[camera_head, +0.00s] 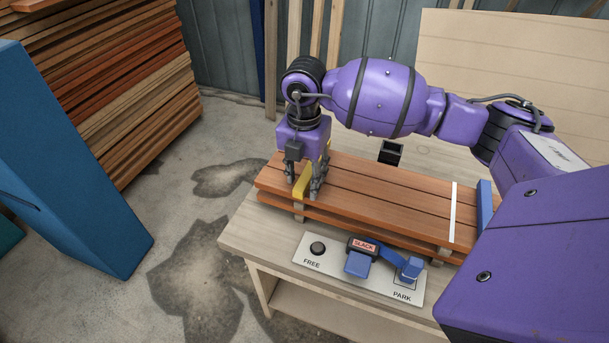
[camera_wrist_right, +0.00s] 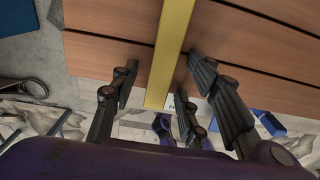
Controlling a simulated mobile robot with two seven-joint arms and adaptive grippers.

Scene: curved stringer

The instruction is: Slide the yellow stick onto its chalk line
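The yellow stick (camera_head: 302,184) lies across the reddish-brown boards (camera_head: 385,197) near their left end. It also shows in the right wrist view (camera_wrist_right: 173,48), running from the top edge down past the boards' edge. My right gripper (camera_head: 304,187) is lowered over it from above. Its dark fingers (camera_wrist_right: 165,85) stand on both sides of the stick, with visible gaps, so it is open and not gripping. A white chalk line (camera_head: 453,212) crosses the boards near their right end, well apart from the stick. My left gripper is not in view.
The boards lie stacked on a pale wooden bench (camera_head: 245,235). In front is a panel (camera_head: 335,273) marked FREE and PARK, with a blue lever labelled SLACK (camera_head: 365,247). A blue block (camera_head: 486,205) stands beyond the chalk line. The boards between stick and line look clear.

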